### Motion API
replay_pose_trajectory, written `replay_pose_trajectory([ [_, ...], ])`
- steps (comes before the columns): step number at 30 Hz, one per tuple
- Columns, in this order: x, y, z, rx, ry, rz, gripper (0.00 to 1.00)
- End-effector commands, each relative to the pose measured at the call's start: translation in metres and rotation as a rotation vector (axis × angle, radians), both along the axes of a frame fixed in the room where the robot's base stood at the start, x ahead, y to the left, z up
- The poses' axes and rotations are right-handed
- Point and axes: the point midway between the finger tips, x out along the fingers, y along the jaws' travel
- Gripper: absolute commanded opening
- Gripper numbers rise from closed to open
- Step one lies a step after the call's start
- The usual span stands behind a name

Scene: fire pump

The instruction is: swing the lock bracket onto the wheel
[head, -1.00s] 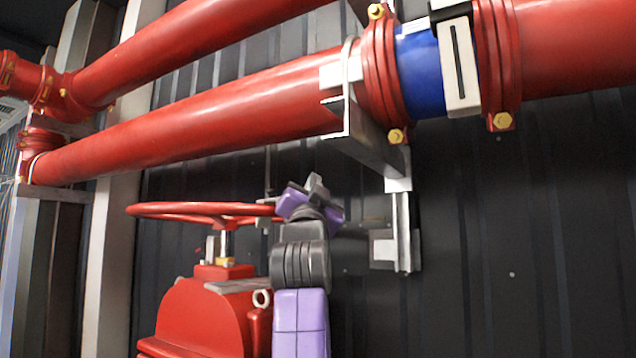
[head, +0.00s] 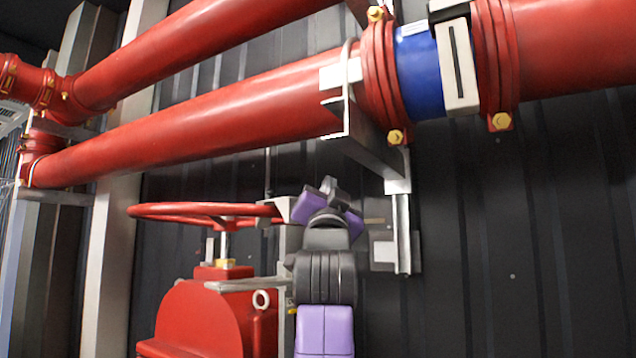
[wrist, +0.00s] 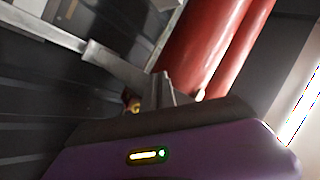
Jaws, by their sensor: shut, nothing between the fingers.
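The red handwheel (head: 205,211) sits level on its stem above the red valve body in the head view. A pale grey piece, which looks like the lock bracket (head: 287,208), stands at the wheel's right rim above a grey upright. I cannot tell whether it touches the rim. My gripper (head: 328,188) is just right of this piece, its purple body partly hiding the area. In the wrist view my gripper (wrist: 160,90) shows narrow grey fingers, shut and empty. The wheel is not clearly visible there, and I cannot identify the bracket there.
Large red pipes (head: 200,120) cross above my arm, with a blue band (head: 419,72) at the upper right. A grey pipe support (head: 402,230) stands right of my gripper. Red pipes (wrist: 205,45) also show in the wrist view. The dark ribbed wall (head: 520,240) at right is clear.

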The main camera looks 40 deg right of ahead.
Motion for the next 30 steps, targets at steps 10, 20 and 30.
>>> replay_pose_trajectory([
  [10,-0.003,0.0,-0.001,0.0,-0.001,0.0,0.0],
  [20,-0.032,-0.002,-0.01,0.001,-0.002,-0.001,0.0],
  [30,-0.048,-0.002,-0.014,-0.001,-0.001,0.001,0.0],
])
